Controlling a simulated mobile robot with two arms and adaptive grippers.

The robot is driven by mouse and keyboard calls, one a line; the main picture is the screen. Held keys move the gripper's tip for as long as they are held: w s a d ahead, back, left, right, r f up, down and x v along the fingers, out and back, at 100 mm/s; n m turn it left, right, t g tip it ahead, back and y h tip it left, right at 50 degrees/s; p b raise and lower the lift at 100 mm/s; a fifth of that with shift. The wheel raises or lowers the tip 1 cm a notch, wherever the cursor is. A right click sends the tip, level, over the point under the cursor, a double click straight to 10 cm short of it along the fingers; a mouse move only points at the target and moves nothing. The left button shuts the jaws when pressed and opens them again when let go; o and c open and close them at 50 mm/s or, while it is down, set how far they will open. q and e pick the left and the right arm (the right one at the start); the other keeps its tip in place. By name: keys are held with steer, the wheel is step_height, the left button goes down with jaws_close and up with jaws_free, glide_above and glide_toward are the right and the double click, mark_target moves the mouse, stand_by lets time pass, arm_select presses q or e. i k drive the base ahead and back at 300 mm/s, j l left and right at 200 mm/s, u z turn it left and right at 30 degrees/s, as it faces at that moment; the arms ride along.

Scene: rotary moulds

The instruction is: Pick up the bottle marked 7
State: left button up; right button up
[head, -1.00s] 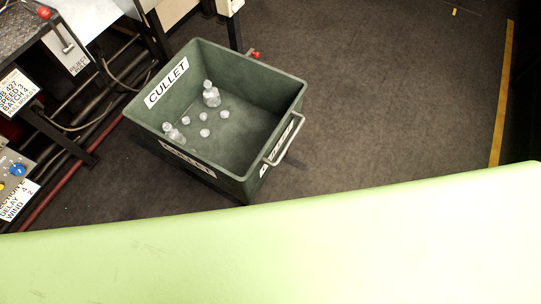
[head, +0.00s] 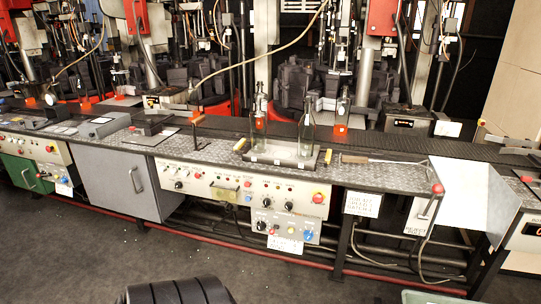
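Several clear glass bottles stand ahead of me. One bottle (head: 260,122) is at the left end of a shallow tray (head: 280,159) on the bench, and another bottle (head: 307,134) is at its right end. A third bottle (head: 342,112) stands farther back, at the dark conveyor strip, with an orange glow seen through it. All look upright. No number can be read on any of them, so I cannot tell which is marked 7. Neither of my grippers is in view.
The bench (head: 400,178) has a control panel (head: 240,190) with knobs and a red button on its front. A long-handled tool (head: 385,161) lies right of the tray. Red-and-black moulding machines stand behind.

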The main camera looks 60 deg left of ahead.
mark_target(258, 117)
steer(key=u, duration=1.95)
steer(key=i, duration=0.1)
